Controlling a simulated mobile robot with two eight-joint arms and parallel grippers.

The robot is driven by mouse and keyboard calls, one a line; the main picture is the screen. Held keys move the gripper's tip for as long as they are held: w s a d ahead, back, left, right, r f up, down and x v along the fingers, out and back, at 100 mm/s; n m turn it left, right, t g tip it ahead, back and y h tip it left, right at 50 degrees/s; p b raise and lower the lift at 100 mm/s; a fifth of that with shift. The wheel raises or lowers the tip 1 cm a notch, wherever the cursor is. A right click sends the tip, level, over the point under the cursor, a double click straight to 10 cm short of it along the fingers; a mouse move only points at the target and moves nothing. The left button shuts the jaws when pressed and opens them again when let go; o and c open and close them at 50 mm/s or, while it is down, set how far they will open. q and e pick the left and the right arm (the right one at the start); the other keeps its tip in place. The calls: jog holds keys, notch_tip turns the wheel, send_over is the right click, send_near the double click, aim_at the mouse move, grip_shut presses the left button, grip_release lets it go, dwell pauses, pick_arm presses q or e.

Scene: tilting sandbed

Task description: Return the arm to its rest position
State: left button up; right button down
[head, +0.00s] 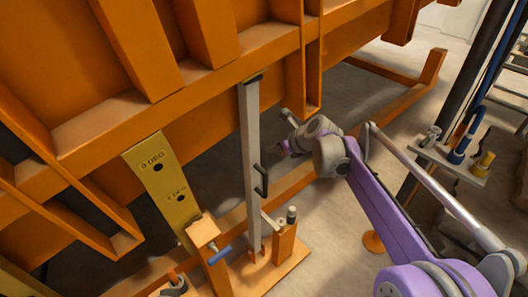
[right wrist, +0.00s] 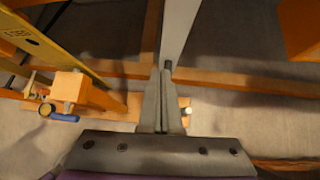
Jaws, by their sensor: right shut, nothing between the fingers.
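My right arm (head: 385,205), purple and grey, reaches in from the lower right of the head view. Its right gripper (head: 289,146) is at the far end of the arm, to the right of an upright grey bar (head: 248,150) with a black handle (head: 262,181). In the right wrist view the gripper's fingers (right wrist: 166,76) are together, with nothing between them. The grey bar (right wrist: 180,30) rises just beyond the fingertips there; I cannot tell whether they touch it. My left gripper is not in view.
A large orange frame (head: 205,90) fills the left and top. A yellow plate (head: 160,178) marked "0 DEG" and an orange block with a blue-handled pin (head: 219,254) stand lower left. A dark column (head: 478,75) and a small shelf (head: 450,160) are at right.

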jog(key=shift+v, duration=0.95)
jog(key=shift+s, duration=0.1)
jog(key=shift+s, duration=0.1)
jog(key=s+d+f+n+h, duration=0.2)
jog(key=s+d+f+n, duration=0.1)
jog(key=s+n, duration=0.6)
jog(key=s+d+f+n+g+h+p, duration=0.1)
jog(key=s+d+f+n, duration=0.3)
jog(key=s+n, duration=0.5)
jog(key=s+d+f+n+h+p, duration=0.1)
jog(key=s+d+f+n+h, duration=0.2)
jog(key=s+n, duration=0.7)
jog(key=s+d, duration=0.1)
jog(key=s, duration=0.8)
jog(key=shift+s+f+g, duration=0.2)
jog(key=shift+s+g, duration=0.1)
jog(key=shift+s, duration=0.05)
